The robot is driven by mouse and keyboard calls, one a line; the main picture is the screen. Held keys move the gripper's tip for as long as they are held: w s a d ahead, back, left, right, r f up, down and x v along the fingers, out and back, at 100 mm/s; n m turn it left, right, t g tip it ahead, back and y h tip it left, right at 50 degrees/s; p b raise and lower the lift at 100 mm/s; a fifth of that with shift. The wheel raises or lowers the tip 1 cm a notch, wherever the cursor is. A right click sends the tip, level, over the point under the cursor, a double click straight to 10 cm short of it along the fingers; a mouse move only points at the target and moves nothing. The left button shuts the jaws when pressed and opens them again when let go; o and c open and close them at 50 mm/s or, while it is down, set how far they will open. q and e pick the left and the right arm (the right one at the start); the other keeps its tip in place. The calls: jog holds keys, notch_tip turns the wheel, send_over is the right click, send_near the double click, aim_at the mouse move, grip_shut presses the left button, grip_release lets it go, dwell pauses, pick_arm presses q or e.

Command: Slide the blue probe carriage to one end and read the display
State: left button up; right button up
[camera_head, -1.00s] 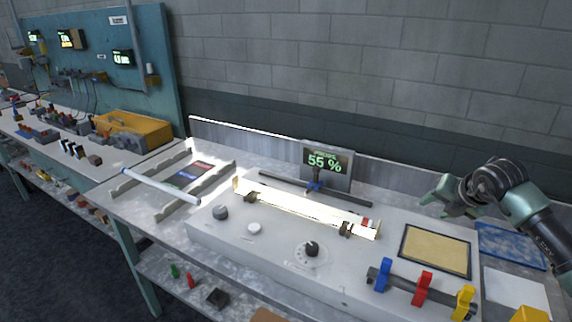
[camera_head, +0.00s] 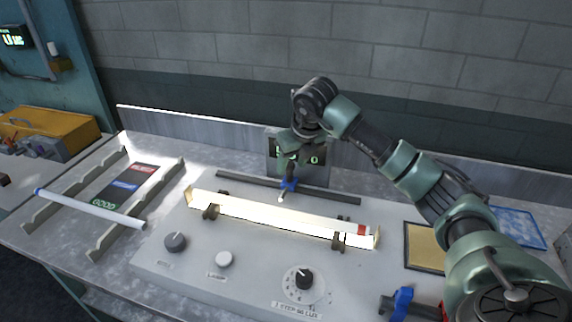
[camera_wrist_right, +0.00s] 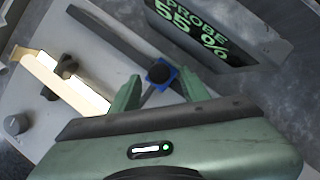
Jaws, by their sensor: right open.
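The blue probe carriage (camera_head: 289,184) sits near the middle of a dark rail (camera_head: 235,181) behind the glowing tube. My right gripper (camera_head: 290,152) is open above the carriage and in front of the display (camera_head: 318,168), hiding much of it. In the right wrist view the carriage (camera_wrist_right: 162,74) shows between the two spread fingers (camera_wrist_right: 157,88), with its dark round top facing the camera. I cannot tell whether the fingers touch it. The display there (camera_wrist_right: 195,30) reads PROBE 55 %. My left gripper is out of view.
The lit glass tube (camera_head: 275,216) lies on two dark clamps in front of the rail. A rack (camera_head: 95,250) holding another tube (camera_head: 90,208) stands left. A tan pad (camera_head: 424,248) lies at right, partly behind my arm.

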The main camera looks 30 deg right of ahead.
aim_at(291, 165)
jog(key=x, duration=0.2)
jog(key=shift+w+f, duration=0.25)
jog(key=shift+w, duration=0.1)
jog(key=shift+f, duration=0.3)
jog(key=c, duration=0.8)
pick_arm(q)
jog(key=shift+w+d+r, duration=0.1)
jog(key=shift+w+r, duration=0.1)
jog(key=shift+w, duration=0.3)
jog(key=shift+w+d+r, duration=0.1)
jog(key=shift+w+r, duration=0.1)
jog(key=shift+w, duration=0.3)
pick_arm(e)
grip_shut()
